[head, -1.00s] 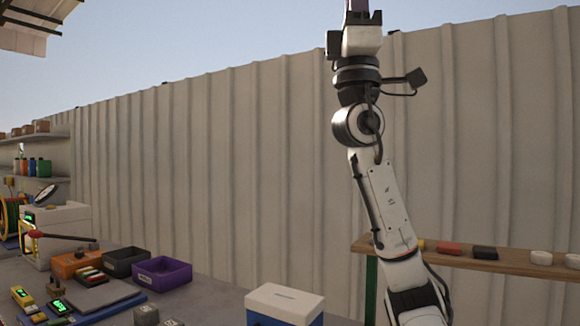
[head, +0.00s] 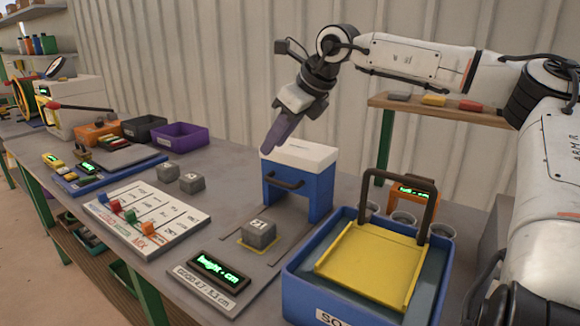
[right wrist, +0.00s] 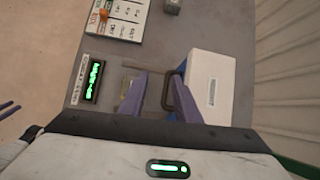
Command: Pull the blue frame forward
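The blue frame (head: 322,193) stands on the bench with a white top (head: 300,153) and a dark handle (head: 284,181) on its front. My right gripper (head: 271,148) hangs above and just behind the handle in the head view, its purple fingers pointing down. In the right wrist view its two fingers (right wrist: 158,78) are apart. The handle (right wrist: 167,90) shows close to the right finger, and I see no grip on it.
A grey block (head: 258,234) marked 21 sits on a yellow-outlined square in front of the frame. A display (head: 219,269) lies nearer. A blue bin (head: 320,290) with a yellow tray (head: 366,262) stands at right. Two grey blocks lie left, by a white board (head: 150,222).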

